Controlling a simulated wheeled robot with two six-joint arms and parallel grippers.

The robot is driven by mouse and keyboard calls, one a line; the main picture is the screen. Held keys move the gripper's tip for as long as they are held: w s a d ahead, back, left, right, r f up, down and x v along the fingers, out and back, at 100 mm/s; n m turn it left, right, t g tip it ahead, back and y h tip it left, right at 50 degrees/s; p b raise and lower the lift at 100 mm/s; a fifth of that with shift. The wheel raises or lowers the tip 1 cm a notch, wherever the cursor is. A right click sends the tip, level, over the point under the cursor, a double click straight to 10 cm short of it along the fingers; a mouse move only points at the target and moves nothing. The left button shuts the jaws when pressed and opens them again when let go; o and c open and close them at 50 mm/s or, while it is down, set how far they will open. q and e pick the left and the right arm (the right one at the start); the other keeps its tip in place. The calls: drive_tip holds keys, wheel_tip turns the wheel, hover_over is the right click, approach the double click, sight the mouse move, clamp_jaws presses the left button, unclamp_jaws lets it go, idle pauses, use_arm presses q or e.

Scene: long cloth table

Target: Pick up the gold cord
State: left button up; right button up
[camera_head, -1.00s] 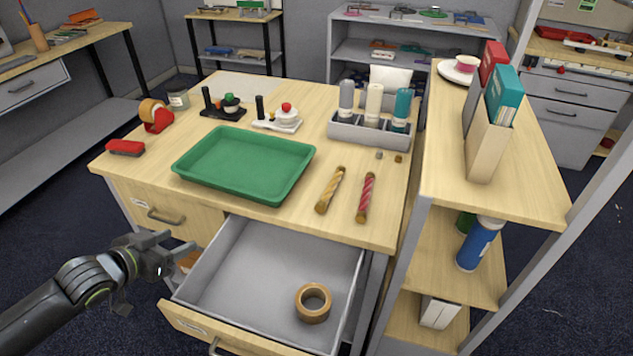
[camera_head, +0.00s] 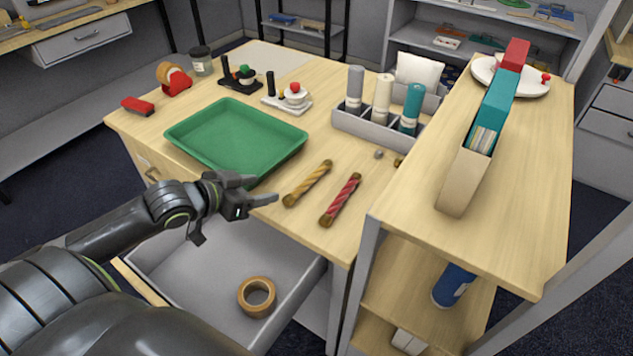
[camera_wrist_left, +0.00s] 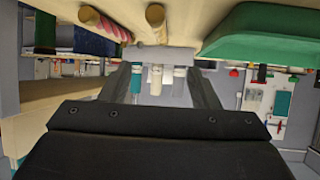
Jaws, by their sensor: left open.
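The gold cord (camera_head: 307,183) is a short twisted roll with brown ends, lying on the table between the green tray and the red cord (camera_head: 340,199). In the left wrist view, the gold cord's end (camera_wrist_left: 155,14) shows at the top, just above and between my fingers. My left gripper (camera_head: 262,190) is open and empty, at the table's front edge just left of the gold cord. It does not touch the cord. My right gripper is not in view.
The green tray (camera_head: 183,133) lies left of the cords. An open drawer (camera_head: 190,262) holding a tape roll (camera_head: 257,296) is below my left arm. A shelf unit (camera_head: 415,205) stands close on the right. A grey holder (camera_head: 350,124) with rolls is behind.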

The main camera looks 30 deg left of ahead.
use_arm(q)
drive_tip(key=x, duration=0.2)
drive_tip(key=shift+w+f, duration=0.15)
drive_tip(key=shift+w, duration=0.1)
approach(307, 179)
drive_tip(key=x, duration=0.3)
drive_tip(key=shift+d+f, duration=0.1)
drive_tip(key=shift+f, duration=0.1)
drive_tip(key=shift+w+f, duration=0.15)
drive_tip(key=shift+w, duration=0.1)
drive_tip(key=shift+w+d+f, duration=0.1)
drive_tip(key=shift+w+d, duration=0.1)
drive_tip(key=shift+w, duration=0.15)
drive_tip(key=x, duration=0.4)
drive_tip(key=shift+w, duration=0.25)
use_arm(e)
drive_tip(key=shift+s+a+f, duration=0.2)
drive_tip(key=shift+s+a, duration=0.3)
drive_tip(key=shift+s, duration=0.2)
use_arm(q)
drive_tip(key=c, duration=1.2)
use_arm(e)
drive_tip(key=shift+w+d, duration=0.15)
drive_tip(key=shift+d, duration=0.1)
